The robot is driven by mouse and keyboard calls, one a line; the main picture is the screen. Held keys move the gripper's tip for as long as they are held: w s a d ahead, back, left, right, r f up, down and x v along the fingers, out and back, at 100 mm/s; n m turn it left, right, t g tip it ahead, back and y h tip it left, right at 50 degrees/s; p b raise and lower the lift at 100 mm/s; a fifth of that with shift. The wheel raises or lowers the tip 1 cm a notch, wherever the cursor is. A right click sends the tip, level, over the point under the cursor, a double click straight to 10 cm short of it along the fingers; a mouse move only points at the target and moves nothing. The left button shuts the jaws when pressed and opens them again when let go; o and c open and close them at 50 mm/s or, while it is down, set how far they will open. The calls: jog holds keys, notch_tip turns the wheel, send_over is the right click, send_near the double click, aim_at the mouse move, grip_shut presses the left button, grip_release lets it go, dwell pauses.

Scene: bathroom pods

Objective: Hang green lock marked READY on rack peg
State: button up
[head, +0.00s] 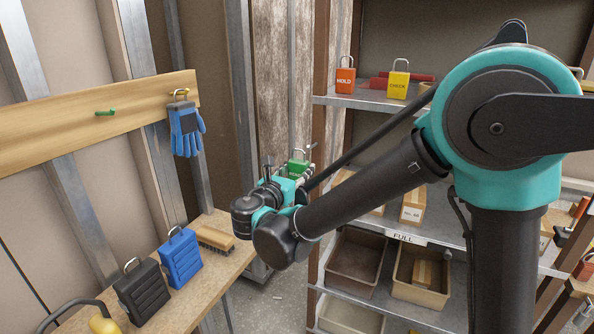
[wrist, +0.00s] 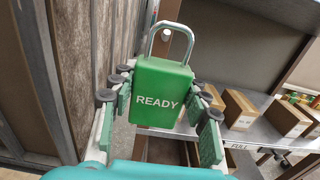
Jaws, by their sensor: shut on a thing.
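The green lock marked READY (wrist: 160,92) is upright between the fingers of my gripper (wrist: 162,108), its metal shackle pointing up. The lock also shows in the head view (head: 298,168), small and partly covered by the gripper (head: 300,178). My gripper is shut on its sides, in the air in front of the wall gap left of the shelf. On the wooden rack board (head: 50,120) at the left, a green peg (head: 106,113) is bare. A yellow peg (head: 180,92) on the same board holds blue gloves (head: 186,130) by a ring.
A bench (head: 215,256) below the board bears a black lock (head: 142,290), a blue lock (head: 180,257) and a brush (head: 215,238). The shelf unit at right holds an orange lock (head: 345,80), a yellow lock (head: 398,84), bins (head: 355,262) and cartons. The space before the board is clear.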

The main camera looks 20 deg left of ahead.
aim_at(316, 156)
jog(key=shift+w+d+f, duration=0.1)
jog(key=shift+w, duration=1.25)
jog(key=shift+w+d+f, duration=0.1)
jog(key=shift+w+d, duration=0.05)
jog(key=shift+w, duration=1.25)
jog(key=shift+w+d+f, duration=0.1)
jog(key=shift+w, duration=1.25)
jog(key=shift+w+f, duration=0.45)
jog(key=shift+w, duration=0.25)
jog(key=o, duration=1.2)
